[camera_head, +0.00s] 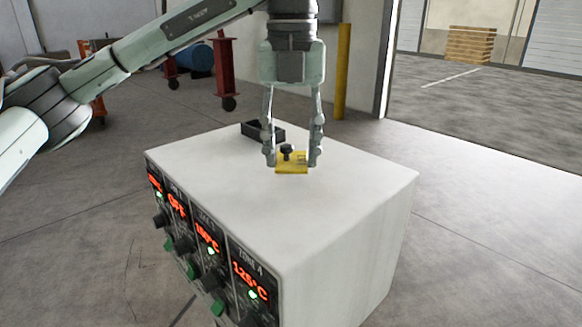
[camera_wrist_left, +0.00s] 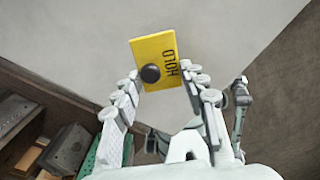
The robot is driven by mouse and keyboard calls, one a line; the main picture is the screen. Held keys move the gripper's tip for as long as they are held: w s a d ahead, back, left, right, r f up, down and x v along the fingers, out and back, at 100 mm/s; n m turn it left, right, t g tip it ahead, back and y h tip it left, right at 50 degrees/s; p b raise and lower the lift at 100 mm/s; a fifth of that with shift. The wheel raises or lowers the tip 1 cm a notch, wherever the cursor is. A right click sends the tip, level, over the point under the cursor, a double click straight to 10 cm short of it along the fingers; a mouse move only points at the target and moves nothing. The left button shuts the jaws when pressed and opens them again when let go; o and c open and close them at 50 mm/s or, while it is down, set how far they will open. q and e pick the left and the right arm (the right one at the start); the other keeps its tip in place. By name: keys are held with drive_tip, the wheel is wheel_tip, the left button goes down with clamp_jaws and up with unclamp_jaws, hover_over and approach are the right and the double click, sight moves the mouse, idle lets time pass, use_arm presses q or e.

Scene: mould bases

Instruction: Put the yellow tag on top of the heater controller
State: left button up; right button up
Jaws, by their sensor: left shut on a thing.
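The heater controller (camera_head: 345,205) is a large white box with red lit displays, dark knobs and green parts on its front face. My left gripper (camera_head: 292,163) points down over its top and is shut on the yellow tag (camera_head: 291,169), with its fingers on either side of the tag's black knob (camera_head: 287,150). The tag lies flat, at or just above the white top; I cannot tell if it touches. In the left wrist view the tag (camera_wrist_left: 155,47) shows the word HOLD and the round black knob (camera_wrist_left: 150,74) between the fingers. My right gripper is out of view.
A small black open tray (camera_head: 264,131) sits on the controller's top, behind the gripper. The rest of the top is clear. A yellow post (camera_head: 342,70), red stands (camera_head: 224,75) and a pallet stack (camera_head: 470,45) stand farther back on the floor.

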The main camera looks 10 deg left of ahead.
sight(291, 163)
use_arm(q)
wheel_tip(291, 163, down, 4)
drive_tip(key=shift+r, duration=0.25)
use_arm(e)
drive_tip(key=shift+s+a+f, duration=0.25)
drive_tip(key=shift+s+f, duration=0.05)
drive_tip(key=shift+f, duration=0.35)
use_arm(q)
drive_tip(key=shift+f, duration=0.1)
drive_tip(key=shift+f, duration=0.1)
drive_tip(key=o, duration=1)
drive_tip(key=shift+o, duration=0.4)
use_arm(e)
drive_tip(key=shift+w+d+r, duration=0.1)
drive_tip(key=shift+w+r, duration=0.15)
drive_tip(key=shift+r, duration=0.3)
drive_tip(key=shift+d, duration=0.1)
